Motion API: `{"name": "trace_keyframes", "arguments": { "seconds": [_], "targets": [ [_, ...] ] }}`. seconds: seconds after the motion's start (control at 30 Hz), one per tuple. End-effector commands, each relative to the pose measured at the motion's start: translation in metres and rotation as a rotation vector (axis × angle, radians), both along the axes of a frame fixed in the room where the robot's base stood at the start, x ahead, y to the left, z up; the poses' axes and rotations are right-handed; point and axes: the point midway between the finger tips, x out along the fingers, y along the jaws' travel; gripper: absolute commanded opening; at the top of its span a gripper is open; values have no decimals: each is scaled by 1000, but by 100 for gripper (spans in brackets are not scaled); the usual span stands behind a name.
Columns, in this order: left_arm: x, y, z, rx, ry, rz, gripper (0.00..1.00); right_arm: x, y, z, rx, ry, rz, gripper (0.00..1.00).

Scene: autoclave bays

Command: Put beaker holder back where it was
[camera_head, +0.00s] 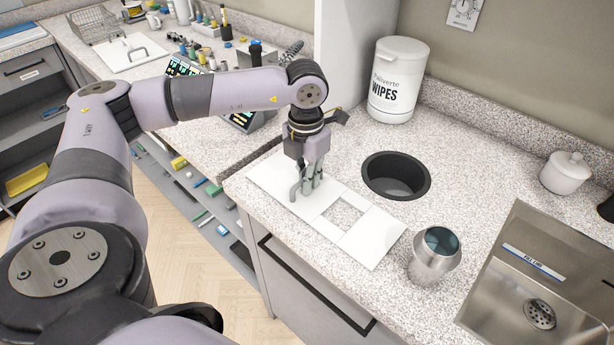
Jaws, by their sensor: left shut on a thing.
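The beaker holder (372,237) appears to be the flat white plate with a square opening, lying on the speckled counter near its front edge. My left gripper (308,188) points down over the plate's left half and is shut on a grey part there, seemingly its handle. The fingers hide much of that part. I cannot tell whether the plate rests fully on the counter. A metal beaker (430,265) with a dark bluish top stands upright to the right of the plate, apart from it. My right gripper is not in view.
A round dark hole (397,178) is behind the plate. A wipes tub (397,80) stands at the back, a lidded white jar (566,172) at the right, beside a steel sink (545,270). Another white board with a handle (118,53) lies on the far left bench among small items.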

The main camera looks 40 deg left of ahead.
Motion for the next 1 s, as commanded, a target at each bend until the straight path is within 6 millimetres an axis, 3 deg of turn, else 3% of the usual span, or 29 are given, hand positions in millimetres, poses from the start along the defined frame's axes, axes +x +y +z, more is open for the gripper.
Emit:
{"name": "trace_keyframes", "arguments": {
  "seconds": [0.33,0.67,0.83,1.0],
  "targets": [
    [0,0,0,0,0,0,29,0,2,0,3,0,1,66],
    [0,0,3,0,0,0,29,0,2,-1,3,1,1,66],
    [1,0,23,-1,-5,0,29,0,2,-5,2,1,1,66],
    [1,0,59,-1,-5,0,29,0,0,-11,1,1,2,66]
  ]
}}
